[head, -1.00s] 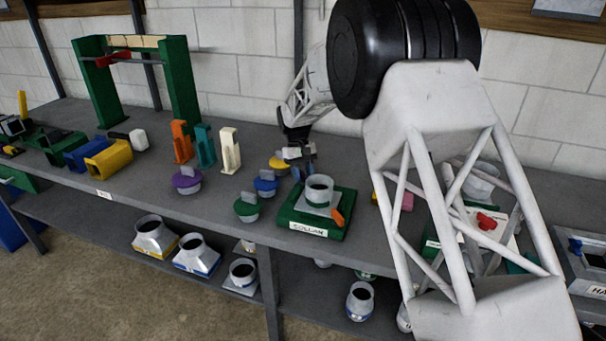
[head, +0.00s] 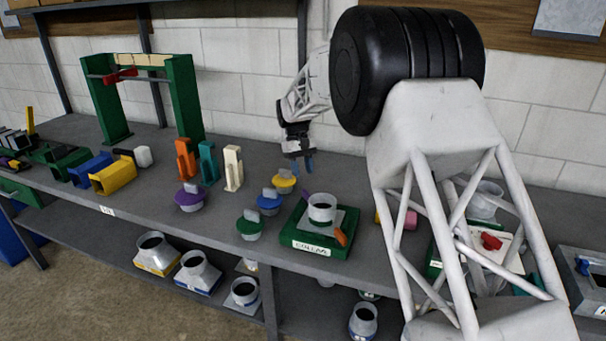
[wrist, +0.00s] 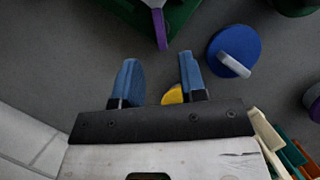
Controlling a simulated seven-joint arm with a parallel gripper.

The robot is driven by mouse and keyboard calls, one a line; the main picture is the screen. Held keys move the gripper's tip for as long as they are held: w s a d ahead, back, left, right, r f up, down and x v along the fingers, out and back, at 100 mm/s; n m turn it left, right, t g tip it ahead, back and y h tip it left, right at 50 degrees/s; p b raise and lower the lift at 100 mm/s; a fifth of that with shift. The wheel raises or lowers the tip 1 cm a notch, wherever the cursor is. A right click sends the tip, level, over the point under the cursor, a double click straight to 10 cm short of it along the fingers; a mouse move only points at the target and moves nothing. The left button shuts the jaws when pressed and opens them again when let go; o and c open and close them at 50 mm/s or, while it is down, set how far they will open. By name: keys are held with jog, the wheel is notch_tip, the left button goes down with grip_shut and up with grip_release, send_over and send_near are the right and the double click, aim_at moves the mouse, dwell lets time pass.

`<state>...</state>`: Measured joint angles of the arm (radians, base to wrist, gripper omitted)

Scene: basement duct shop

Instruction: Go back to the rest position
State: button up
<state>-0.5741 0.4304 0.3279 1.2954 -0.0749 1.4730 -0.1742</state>
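My gripper (head: 302,166) hangs above the bench (head: 150,195), behind the green collar stand and clear of it. In the wrist view its two blue fingers (wrist: 160,72) are apart with nothing held between them. The green stand (head: 300,246), with a label on its front, carries a grey collar (head: 322,212) and an orange lever (head: 341,237). A yellow lid (head: 284,183) lies near and below my gripper; in the wrist view it is partly hidden behind a finger (wrist: 172,96). A blue lid (head: 268,204) stands nearby and shows beside the fingers (wrist: 228,50).
A purple lid (head: 189,200) and a green lid (head: 249,228) stand left of the stand. Orange, teal and cream upright pieces (head: 233,168) stand further left, with a tall green frame (head: 186,100) behind. A block wall (head: 235,70) rises behind the bench. Several duct fittings sit on the lower shelf.

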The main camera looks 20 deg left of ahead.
dwell(0.4)
jog(key=s+d+r+m+t+y, duration=0.1)
jog(key=s+d+r, duration=0.45)
jog(key=d, duration=0.45)
jog(key=s+d+r+m, duration=0.2)
jog(key=s+d+r, duration=0.35)
jog(key=d, duration=0.45)
jog(key=s+d+r+m+t+y, duration=0.1)
jog(key=s+d+r, duration=0.45)
jog(key=d, duration=0.55)
jog(key=s+d+m+t, duration=0.1)
jog(key=s+d, duration=0.5)
jog(key=s, duration=0.2)
jog(key=s+d+m+t, duration=0.1)
jog(key=s+d+m, duration=0.1)
jog(key=s+d, duration=0.5)
jog(key=s+d+f+m+t, duration=0.1)
jog(key=s+d+f, duration=0.1)
jog(key=s, duration=0.6)
jog(key=s+d+f+m, duration=0.1)
jog(key=s+d+f, duration=0.2)
jog(key=s, duration=0.5)
jog(key=shift+s+f+t+y, duration=0.4)
